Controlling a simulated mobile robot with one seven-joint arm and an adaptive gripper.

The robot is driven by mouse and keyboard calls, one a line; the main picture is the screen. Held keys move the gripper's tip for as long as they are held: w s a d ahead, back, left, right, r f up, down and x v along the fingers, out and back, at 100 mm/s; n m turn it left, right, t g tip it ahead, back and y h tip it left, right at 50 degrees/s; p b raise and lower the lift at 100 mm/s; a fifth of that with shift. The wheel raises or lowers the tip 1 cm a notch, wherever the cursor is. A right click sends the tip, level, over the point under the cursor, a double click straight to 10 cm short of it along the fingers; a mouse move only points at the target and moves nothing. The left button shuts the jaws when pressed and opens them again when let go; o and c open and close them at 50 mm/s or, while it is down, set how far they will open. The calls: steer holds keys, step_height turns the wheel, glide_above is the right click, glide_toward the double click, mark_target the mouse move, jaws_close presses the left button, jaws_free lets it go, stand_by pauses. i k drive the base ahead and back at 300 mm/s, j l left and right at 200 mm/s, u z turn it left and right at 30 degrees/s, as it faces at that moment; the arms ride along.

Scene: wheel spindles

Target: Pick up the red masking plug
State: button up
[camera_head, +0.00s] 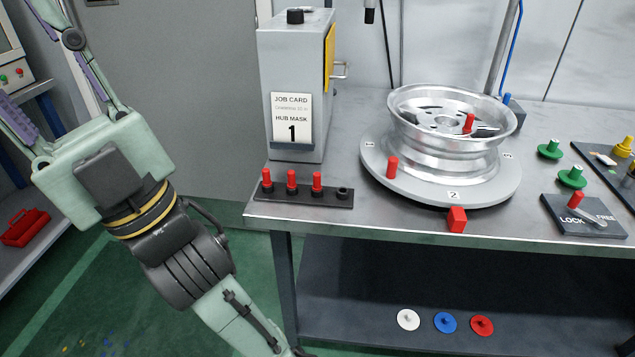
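A red disc with a small knob, which looks like the red masking plug (482,325), lies on the dark lower shelf under the bench, at the right of a row with a blue disc (445,322) and a white disc (408,320). My gripper (35,70) is at the upper left, far from the discs and pointing up and left. Its two purple-padded fingers are spread wide with nothing visible between them; their ends run near or past the picture's edge. My arm reaches it from the bottom edge.
The bench top (330,222) overhangs the lower shelf (380,290). On it stand a wheel rim (450,160) on a round turntable (400,192), a rack (325,196) with red pegs, a grey cabinet (285,75), green knobbed discs (571,178) and a LOCK/FREE lever plate (590,225).

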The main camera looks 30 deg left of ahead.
mark_target(316, 185)
steer(key=j+z, duration=0.3)
steer(key=j, duration=0.25)
steer(key=j+z, duration=0.25)
steer(key=j, duration=0.3)
steer(key=j+z, duration=0.3)
steer(key=j, duration=0.25)
steer(key=k+j+z, duration=0.15)
steer(key=j+z, duration=0.15)
steer(key=j, duration=0.25)
